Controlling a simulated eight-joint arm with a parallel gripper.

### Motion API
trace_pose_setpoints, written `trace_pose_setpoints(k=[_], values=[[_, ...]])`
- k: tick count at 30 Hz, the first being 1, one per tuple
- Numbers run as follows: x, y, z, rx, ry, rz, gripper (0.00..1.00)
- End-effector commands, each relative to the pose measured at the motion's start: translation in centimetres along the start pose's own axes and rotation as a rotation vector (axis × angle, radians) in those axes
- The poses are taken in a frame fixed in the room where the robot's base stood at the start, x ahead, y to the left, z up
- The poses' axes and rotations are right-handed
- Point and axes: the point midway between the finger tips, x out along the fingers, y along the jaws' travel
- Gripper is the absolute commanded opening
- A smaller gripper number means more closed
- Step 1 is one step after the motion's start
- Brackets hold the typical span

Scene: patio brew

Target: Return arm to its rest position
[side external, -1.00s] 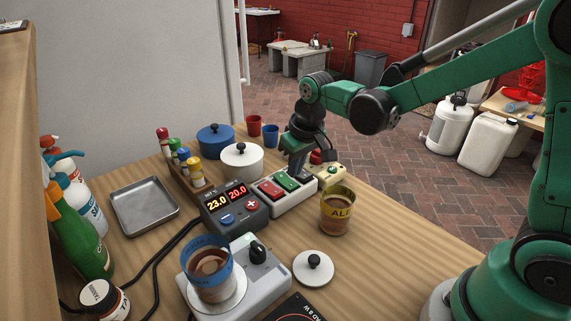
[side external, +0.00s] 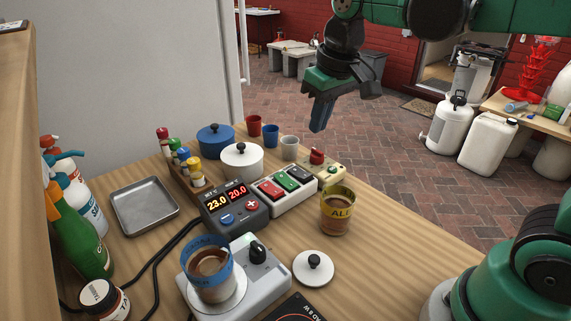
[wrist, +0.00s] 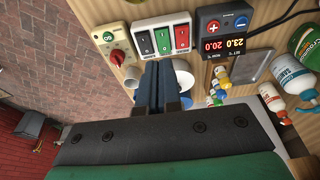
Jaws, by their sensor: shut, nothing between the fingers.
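My gripper (side external: 318,118) hangs in the air above the far edge of the table in the side view, clear of everything on it. Its blue-grey fingers (wrist: 158,88) are together and empty in the wrist view. Below it stand a switch box (side external: 284,187) with red and green rockers and a cream box with a red knob (side external: 317,157). The switch box also shows in the wrist view (wrist: 163,20). The controller (side external: 235,209) reads 23.0 and 20.0.
A beaker with a yellow ALE band (side external: 338,222) and a white lid (side external: 313,268) stand at the right. A blue-banded beaker (side external: 207,284) sits on a stirrer. Pots, small cups (side external: 271,135), bottles and a metal tray (side external: 144,206) crowd the left and back. Air around my gripper is free.

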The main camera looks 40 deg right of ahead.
Motion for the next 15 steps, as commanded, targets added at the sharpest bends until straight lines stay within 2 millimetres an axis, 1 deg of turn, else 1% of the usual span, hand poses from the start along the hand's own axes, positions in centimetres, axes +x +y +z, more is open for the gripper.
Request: trace_pose_setpoints(k=[5,8,11,15], values=[[0.0,0.0,0.0,0.000,0.001,0.000,0.00],[0.2,0.0,0.5,0.000,0.027,0.000,0.00],[0.7,0.1,1.9,0.000,0.097,-0.001,0.00],[2.1,0.2,4.3,0.001,0.227,-0.001,0.00]])
